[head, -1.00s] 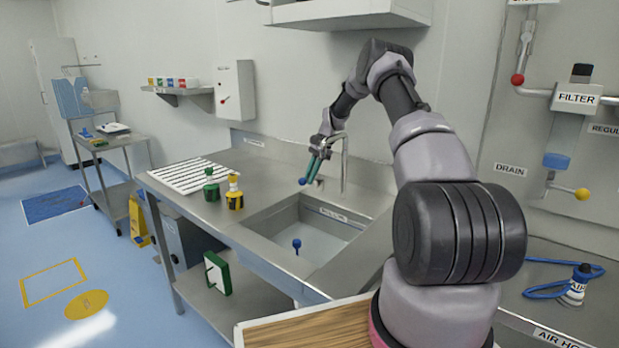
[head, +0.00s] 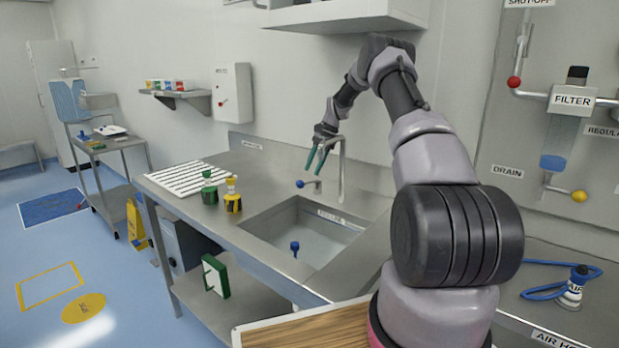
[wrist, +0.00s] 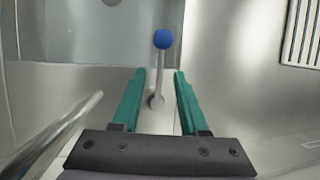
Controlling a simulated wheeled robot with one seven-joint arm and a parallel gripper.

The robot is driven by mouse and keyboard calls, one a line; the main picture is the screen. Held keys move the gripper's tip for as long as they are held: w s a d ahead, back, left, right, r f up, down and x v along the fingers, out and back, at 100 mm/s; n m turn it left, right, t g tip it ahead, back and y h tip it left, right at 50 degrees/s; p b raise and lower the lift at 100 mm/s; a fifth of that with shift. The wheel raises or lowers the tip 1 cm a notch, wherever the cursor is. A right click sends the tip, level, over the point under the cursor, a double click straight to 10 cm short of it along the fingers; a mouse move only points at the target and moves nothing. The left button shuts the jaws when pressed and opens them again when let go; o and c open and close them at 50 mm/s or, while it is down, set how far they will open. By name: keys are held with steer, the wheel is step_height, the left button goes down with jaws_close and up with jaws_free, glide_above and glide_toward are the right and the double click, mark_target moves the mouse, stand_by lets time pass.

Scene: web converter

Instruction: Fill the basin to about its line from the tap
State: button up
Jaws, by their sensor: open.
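The tap's upright pipe (head: 342,172) stands at the back of the sink basin (head: 262,228). The tap's lever with a blue knob (head: 300,184) sticks out to the left, and the knob also shows in the wrist view (wrist: 162,39). My gripper (head: 314,172) is open and empty, just above the lever. In the wrist view the lever lies between my two green fingers (wrist: 157,75), with the knob beyond their tips. A label (head: 332,216) is on the basin's back wall. A blue-topped piece (head: 294,247) stands in the basin. I cannot tell the water level or whether water runs.
A green bottle (head: 209,188) and a yellow one (head: 233,196) stand on the counter left of the basin. A white ribbed rack (head: 184,176) lies behind them. A wall shelf (head: 345,16) hangs above the tap. A wooden board (head: 300,330) is in front.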

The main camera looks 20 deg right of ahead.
steer(key=v, duration=0.5)
steer(key=shift+d+r, duration=0.15)
steer(key=shift+r, duration=0.1)
